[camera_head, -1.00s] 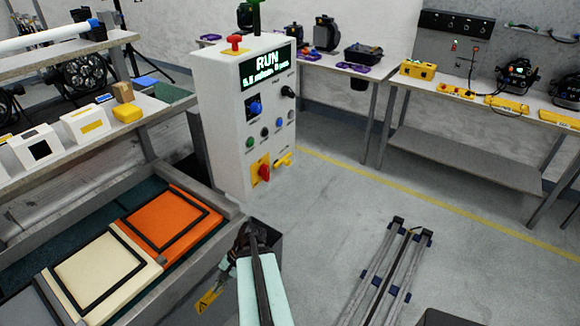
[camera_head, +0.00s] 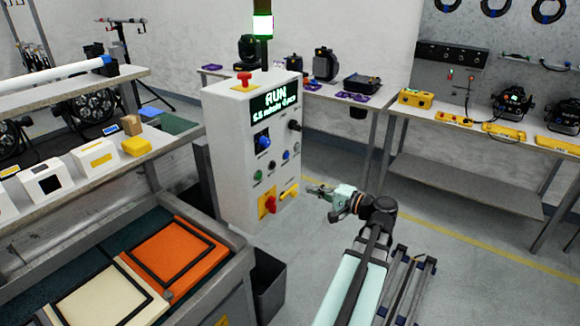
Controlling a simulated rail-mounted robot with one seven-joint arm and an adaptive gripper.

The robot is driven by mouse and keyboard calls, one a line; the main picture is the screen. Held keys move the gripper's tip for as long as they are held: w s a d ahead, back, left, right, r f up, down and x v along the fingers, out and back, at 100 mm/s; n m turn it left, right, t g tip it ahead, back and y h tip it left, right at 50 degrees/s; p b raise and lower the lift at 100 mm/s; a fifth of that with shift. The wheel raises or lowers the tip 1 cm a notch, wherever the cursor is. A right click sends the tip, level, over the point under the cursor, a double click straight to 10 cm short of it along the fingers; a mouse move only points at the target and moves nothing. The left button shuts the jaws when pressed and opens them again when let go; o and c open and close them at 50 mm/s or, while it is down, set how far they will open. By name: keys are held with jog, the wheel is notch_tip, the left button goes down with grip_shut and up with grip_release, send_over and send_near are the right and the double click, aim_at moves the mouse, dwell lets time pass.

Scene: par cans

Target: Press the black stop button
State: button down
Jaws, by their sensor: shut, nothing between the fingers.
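A white control cabinet (camera_head: 229,150) stands at the middle, its lit display (camera_head: 276,98) reading RUN. A separate black knob (camera_head: 294,125) sits higher at the right. My gripper (camera_head: 309,187) is shut and empty, to the right of the cabinet front and lower than the black button. It points left toward the cabinet, with a visible gap. No label by the black button can be read.
A red mushroom button (camera_head: 244,79) tops the cabinet; a red rotary switch (camera_head: 270,204) on yellow sits low on its front. A dark bin (camera_head: 270,287) stands below. A bench with orange and cream panels is at left.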

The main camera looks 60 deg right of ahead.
aim_at(274, 167)
jog(key=shift+s+d+r+t, duration=0.15)
jog(key=shift+s+r, duration=0.15)
jog(key=shift+r, duration=0.3)
jog(key=shift+s+r+t, duration=0.15)
jog(key=shift+s+r, duration=0.1)
jog(key=shift+r, duration=0.35)
jog(key=shift+w, duration=0.15)
jog(key=w+p, duration=0.4)
jog(key=w, duration=0.8)
jog(key=shift+w+d+r, duration=0.1)
jog(key=shift+w, duration=0.2)
jog(key=shift+w+p, duration=0.35)
jog(key=shift+w, duration=0.25)
